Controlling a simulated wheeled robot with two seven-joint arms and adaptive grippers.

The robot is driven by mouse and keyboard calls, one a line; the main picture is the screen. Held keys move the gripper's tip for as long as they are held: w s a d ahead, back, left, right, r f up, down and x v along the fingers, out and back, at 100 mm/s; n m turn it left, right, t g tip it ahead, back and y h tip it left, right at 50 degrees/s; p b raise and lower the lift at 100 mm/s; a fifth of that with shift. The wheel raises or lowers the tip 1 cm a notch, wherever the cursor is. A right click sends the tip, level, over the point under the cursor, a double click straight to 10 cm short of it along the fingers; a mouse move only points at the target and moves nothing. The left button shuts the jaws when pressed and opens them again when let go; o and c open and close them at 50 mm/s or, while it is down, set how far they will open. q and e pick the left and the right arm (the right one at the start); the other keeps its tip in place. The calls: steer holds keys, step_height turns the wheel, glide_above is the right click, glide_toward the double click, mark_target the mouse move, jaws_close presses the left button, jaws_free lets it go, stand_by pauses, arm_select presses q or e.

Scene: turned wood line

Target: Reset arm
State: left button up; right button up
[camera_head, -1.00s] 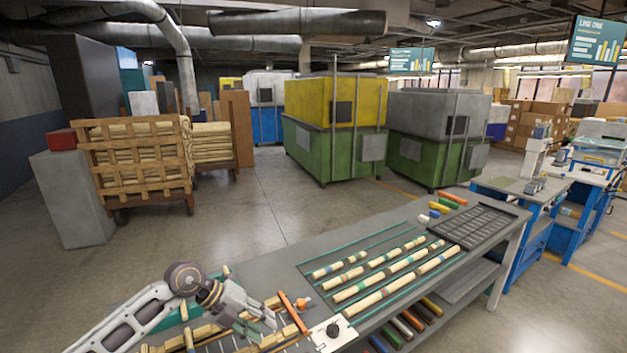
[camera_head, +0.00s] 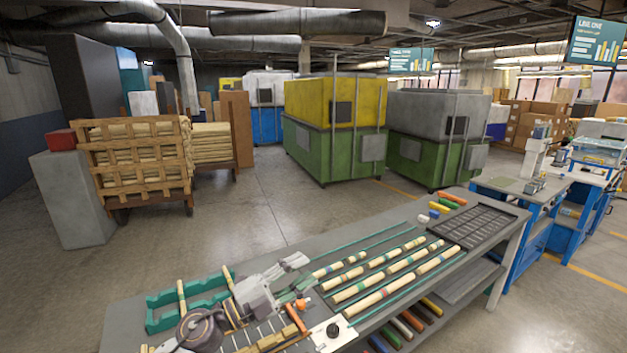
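My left gripper (camera_head: 290,266) hangs over the left half of the grey workbench (camera_head: 375,233), with its wrist (camera_head: 200,330) at the bottom edge. Its grey fingers point up and to the right, near the left ends of the turned wood rods. How far apart the fingers are is too small to tell, and I see no object clearly held. My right gripper is not in view.
A teal rack (camera_head: 160,318) with upright wooden pieces stands left of the gripper. Banded wood rods (camera_head: 385,291) lie in rows mid-bench. A dark compartment tray (camera_head: 470,230) is at the right end. An orange piece (camera_head: 297,318) and a white block with black knob (camera_head: 333,330) sit near the front.

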arm_select(q)
steer(key=w+a+f+n+t+y, duration=0.1)
steer(key=w+a+n+t+y, duration=0.2)
steer(key=a+n+t+y, duration=1)
steer(key=s+a+f+n+g+y, duration=0.3)
steer(key=f+n+g, duration=0.2)
steer(key=f, duration=0.2)
steer(key=s+a+f+n+g+y, duration=0.25)
steer(key=a+f+n+g, duration=0.2)
steer(key=f, duration=0.35)
steer(key=s+d+f+n+g, duration=0.1)
steer(key=s+f+g, duration=0.5)
steer(key=s, duration=0.4)
steer(key=s+f+n+g, duration=0.1)
steer(key=s+f+g, duration=0.5)
steer(key=s, duration=0.4)
step_height(320, 180, down, 34)
steer(key=s, duration=0.3)
steer(key=s+a+f, duration=0.2)
steer(key=s+f, duration=0.8)
steer(key=s, duration=0.1)
steer(key=s+a+f+g, duration=0.1)
steer(key=s+f, duration=0.9)
steer(key=s, duration=0.1)
steer(key=shift+a+m+h, duration=0.35)
steer(key=shift+m, duration=0.1)
